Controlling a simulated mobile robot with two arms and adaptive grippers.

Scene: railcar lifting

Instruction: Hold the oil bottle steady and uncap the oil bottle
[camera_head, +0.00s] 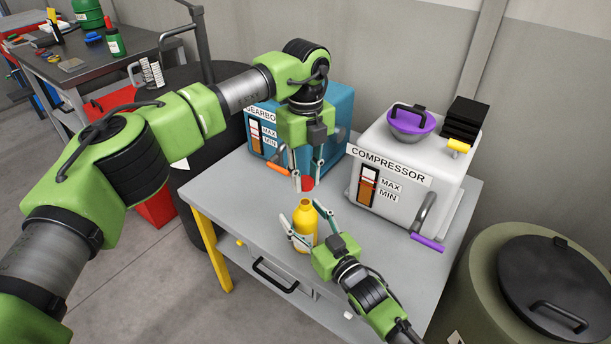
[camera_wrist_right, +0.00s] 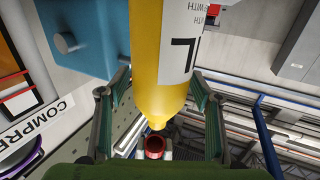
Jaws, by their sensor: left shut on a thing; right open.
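The yellow oil bottle (camera_head: 305,222) stands upright at the table's front part; its neck is bare. It fills the middle of the right wrist view (camera_wrist_right: 165,70), where its neck points down. The red cap (camera_head: 307,184) is apart from the neck, just above and behind it; it also shows in the right wrist view (camera_wrist_right: 155,146). My left gripper (camera_head: 307,181) points down and is shut on the cap. My right gripper (camera_head: 302,215) is open, with one finger on each side of the bottle. I cannot tell whether its fingers touch the bottle.
The grey table (camera_head: 235,200) also bears a blue gearbox unit (camera_head: 335,110) and a white compressor (camera_head: 400,165) with a purple bowl (camera_head: 410,122) on it. A dark-lidded barrel (camera_head: 480,270) stands at the right. The table's left part is clear.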

